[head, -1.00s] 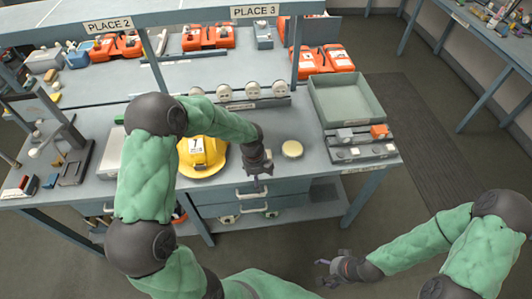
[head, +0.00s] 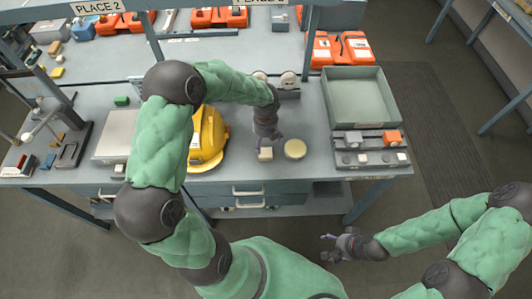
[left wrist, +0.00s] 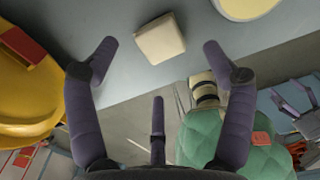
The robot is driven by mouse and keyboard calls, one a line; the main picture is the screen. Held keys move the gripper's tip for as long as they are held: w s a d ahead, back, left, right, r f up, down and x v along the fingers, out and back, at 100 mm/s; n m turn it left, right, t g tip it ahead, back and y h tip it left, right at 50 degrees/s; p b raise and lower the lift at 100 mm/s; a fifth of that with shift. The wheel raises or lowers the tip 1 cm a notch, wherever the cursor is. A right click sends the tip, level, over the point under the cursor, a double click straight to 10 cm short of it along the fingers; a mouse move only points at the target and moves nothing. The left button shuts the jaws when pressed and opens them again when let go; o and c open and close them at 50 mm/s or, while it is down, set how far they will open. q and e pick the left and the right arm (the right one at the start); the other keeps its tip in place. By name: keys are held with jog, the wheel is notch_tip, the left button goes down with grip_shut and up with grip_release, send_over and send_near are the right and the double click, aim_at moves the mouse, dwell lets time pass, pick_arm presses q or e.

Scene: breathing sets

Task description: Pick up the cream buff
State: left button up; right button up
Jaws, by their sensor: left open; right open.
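A small cream block (head: 265,154) lies on the bench near its front edge. A round cream disc (head: 295,149) lies just to its right. I cannot tell by name alone which is the buff. My left gripper (head: 268,141) is open and empty, just behind the block in the head view. In the left wrist view, the block (left wrist: 160,39) shows between and beyond the spread fingertips, apart from them; the disc (left wrist: 248,5) is partly cut off at the top. My right gripper (head: 328,248) is open and empty, in front of the bench.
A yellow helmet (head: 207,137) stands left of the block, partly hidden by my left arm. A grey-green tray (head: 360,97) and a rack of small blocks (head: 371,159) stand to the right. Bench space around the disc is clear.

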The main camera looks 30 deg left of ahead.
aim_at(265, 151)
pick_arm(q)
notch_tip(265, 151, down, 3)
jog(key=shift+w+f, duration=0.1)
jog(key=shift+s+f+b, duration=0.2)
jog(key=shift+f+b, duration=0.45)
jog(key=shift+f, duration=1.6)
jog(key=c, duration=1.1)
